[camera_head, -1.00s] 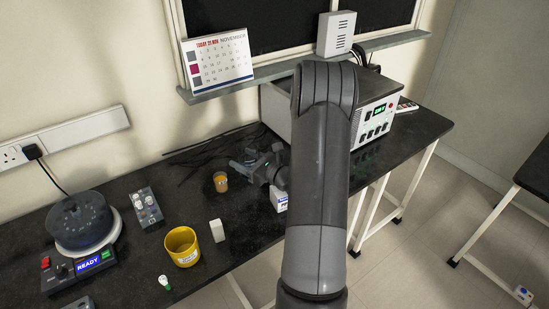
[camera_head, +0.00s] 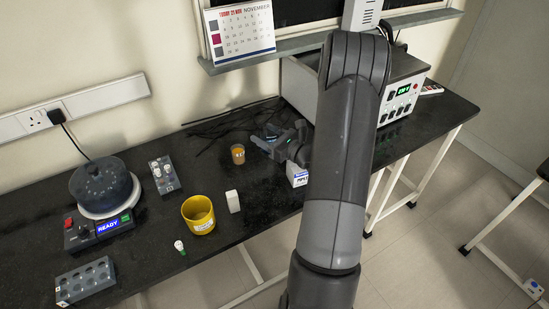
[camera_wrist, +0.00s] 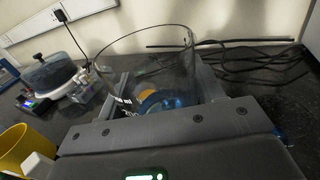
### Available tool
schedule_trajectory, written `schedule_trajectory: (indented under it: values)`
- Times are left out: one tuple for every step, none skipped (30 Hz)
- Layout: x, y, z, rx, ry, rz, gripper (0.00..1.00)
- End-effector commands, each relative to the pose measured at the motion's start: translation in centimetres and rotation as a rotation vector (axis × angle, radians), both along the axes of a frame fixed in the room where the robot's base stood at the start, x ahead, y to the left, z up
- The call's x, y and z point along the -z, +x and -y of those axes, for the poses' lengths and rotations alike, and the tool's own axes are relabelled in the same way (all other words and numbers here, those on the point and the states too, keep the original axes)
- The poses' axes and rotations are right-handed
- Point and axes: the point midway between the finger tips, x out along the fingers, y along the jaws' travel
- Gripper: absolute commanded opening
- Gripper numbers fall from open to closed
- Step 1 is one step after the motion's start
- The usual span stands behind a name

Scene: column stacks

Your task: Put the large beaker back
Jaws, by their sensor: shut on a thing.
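The large beaker (camera_wrist: 145,65) is clear glass with white markings, and it stands between my gripper's two fingers in the wrist view. My gripper (camera_wrist: 160,92) is shut on it. Blue and orange shapes show through the glass. In the head view my gripper (camera_head: 277,136) is low over the back part of the black bench, right of a small beaker with amber contents (camera_head: 238,154). The glass can hardly be made out there, and I cannot tell whether its base touches the bench.
Cables (camera_head: 215,125) lie behind. An instrument box (camera_head: 400,95) stands right.

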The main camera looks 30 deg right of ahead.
Motion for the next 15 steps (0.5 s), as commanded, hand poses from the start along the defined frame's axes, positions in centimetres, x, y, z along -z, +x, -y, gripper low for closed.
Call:
schedule_trajectory:
  values:
    - [-0.2, -1.1, 0.3, 0.008, -0.003, -0.001, 0.33]
    - [-0.3, -1.8, 0.4, 0.01, -0.003, -0.001, 0.33]
    - [-0.4, -2.9, 0.6, 0.014, -0.004, -0.003, 0.33]
    - [-0.5, -3.8, 0.7, 0.017, -0.004, -0.005, 0.33]
    - [-0.6, -4.7, 0.8, 0.02, -0.006, -0.004, 0.33]
    - [-0.8, -6.0, 0.8, 0.024, -0.006, -0.004, 0.33]
    - [-0.9, -7.0, 0.8, 0.029, -0.005, -0.005, 0.33]
    - [-1.1, -7.9, 0.9, 0.033, -0.005, -0.005, 0.33]
    - [-1.3, -9.2, 0.8, 0.037, -0.005, -0.003, 0.33]
    - [-1.4, -10.1, 0.7, 0.041, -0.004, -0.004, 0.33]
    - [-1.6, -10.8, 0.6, 0.043, -0.002, -0.003, 0.33]
    - [-1.8, -11.8, 0.5, 0.048, 0.0, -0.001, 0.33]
    - [-1.8, -12.4, 0.4, 0.05, 0.001, -0.001, 0.33]
    - [-1.9, -12.9, 0.3, 0.052, 0.001, 0.0, 0.33]
    - [-2.0, -13.4, 0.2, 0.054, 0.002, 0.0, 0.33]
